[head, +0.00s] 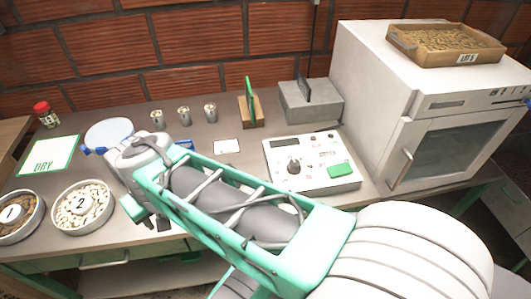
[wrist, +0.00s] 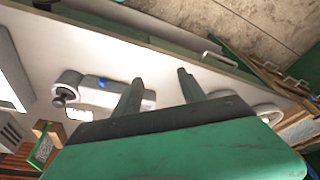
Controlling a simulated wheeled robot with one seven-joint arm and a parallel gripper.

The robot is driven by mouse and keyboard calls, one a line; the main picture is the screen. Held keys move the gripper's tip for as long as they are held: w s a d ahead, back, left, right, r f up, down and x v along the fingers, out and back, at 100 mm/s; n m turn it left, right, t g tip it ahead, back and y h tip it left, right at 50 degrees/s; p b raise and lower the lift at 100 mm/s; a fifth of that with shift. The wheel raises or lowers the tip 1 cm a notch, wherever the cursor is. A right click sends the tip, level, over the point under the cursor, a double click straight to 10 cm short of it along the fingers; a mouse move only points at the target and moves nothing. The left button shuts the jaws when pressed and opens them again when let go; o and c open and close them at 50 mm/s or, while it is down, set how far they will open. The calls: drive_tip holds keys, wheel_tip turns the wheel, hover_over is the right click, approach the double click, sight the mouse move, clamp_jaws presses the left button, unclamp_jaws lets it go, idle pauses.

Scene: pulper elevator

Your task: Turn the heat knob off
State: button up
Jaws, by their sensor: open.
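A white control box (head: 312,163) sits on the table left of the oven in the head view. It carries a black knob (head: 294,168), a dark display and a green button (head: 338,170). Which setting the knob points to is too small to read. My gripper (head: 153,220) hangs over the front of the table, well left of the box and partly hidden by my arm. In the wrist view my gripper (wrist: 159,85) has its two fingers apart with nothing between them. I cannot make out the knob in the wrist view.
A white oven (head: 412,100) stands at the right with a wooden tray (head: 399,36) on top. Bowl 1 (head: 38,232) and bowl 2 (head: 57,218) are at the left front. Small metal cups (head: 184,116) and a green card in a wooden block (head: 254,112) stand behind my arm.

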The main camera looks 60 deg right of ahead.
drive_tip(key=d+r+m+h+p, duration=0.1)
drive_tip(key=d+r+m+p, duration=0.1)
drive_tip(key=d+m, duration=0.45)
drive_tip(key=m+g+h+p, duration=0.2)
drive_tip(key=m+g+p, duration=0.3)
drive_tip(key=m, duration=1.3)
approach(294, 162)
drive_tip(key=g, duration=0.1)
drive_tip(key=x, duration=0.7)
drive_tip(key=shift+w+d+f, duration=0.15)
drive_tip(key=shift+w+f, duration=0.1)
drive_tip(key=shift+f, duration=0.1)
drive_tip(key=shift+s+d+f, duration=0.1)
drive_tip(key=shift+f, duration=0.35)
clamp_jaws()
